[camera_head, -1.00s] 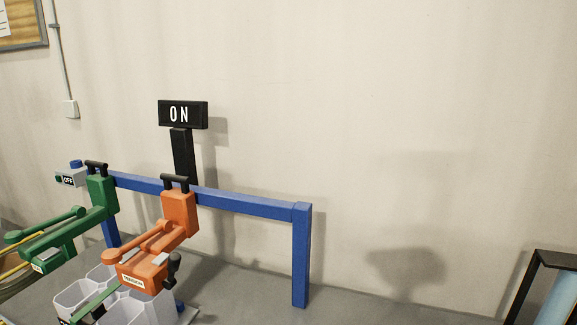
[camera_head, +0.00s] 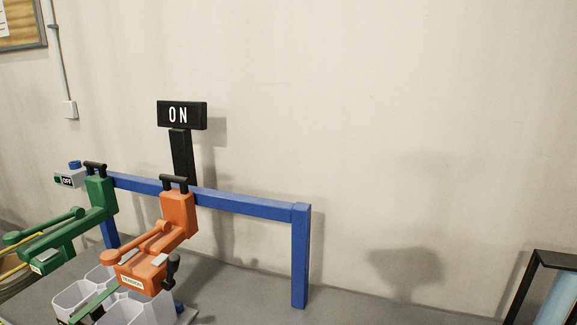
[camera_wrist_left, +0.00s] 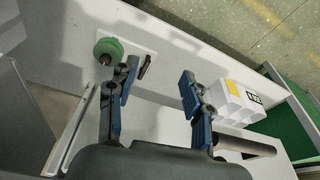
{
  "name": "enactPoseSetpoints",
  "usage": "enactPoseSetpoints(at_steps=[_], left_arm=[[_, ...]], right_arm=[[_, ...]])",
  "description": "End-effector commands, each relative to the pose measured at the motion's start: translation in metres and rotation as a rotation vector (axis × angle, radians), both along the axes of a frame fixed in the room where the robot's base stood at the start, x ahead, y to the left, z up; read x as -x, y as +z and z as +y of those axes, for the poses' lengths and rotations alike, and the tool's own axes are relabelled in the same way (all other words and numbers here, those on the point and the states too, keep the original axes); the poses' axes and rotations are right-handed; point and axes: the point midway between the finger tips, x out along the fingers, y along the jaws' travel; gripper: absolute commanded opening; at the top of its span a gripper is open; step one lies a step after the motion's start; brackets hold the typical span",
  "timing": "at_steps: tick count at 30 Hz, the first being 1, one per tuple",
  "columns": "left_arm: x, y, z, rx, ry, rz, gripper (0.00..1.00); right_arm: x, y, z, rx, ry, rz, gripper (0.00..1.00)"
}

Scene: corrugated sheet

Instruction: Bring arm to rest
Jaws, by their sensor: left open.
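My left gripper (camera_wrist_left: 153,98) shows in the left wrist view. Its two blue-padded fingers are spread apart with nothing between them. Beyond the fingers is a pale flat surface (camera_wrist_left: 160,128). A round green part (camera_wrist_left: 110,48) on a white plate lies past the left finger, apart from it. Neither of my grippers shows in the head view, and my right gripper is in no view.
In the head view, a blue frame (camera_head: 245,206) carries an orange tool (camera_head: 178,212), a green tool (camera_head: 100,194) and a black ON sign (camera_head: 182,115). Light bins (camera_head: 75,297) sit below. A black-framed blue panel (camera_head: 555,298) stands at right. A white box (camera_wrist_left: 230,100) lies beside my right-hand finger.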

Motion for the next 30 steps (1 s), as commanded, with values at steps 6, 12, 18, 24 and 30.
enactPoseSetpoints(at_steps=[6, 12, 18, 24, 30], left_arm=[[0.039, -0.103, 0.005, -0.007, -0.01, 0.054, 0.5], [0.096, -0.175, 0.015, -0.012, -0.019, 0.095, 0.5], [0.156, -0.219, 0.026, -0.018, -0.027, 0.127, 0.5], [0.187, -0.233, 0.032, -0.02, -0.032, 0.139, 0.5], [0.192, -0.234, 0.033, -0.021, -0.033, 0.14, 0.5]], right_arm=[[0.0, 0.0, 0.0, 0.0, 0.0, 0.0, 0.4], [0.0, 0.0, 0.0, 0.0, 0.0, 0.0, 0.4], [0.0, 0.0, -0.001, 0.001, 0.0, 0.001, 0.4], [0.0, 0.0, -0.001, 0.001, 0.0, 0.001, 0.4], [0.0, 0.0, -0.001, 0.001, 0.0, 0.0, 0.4]])
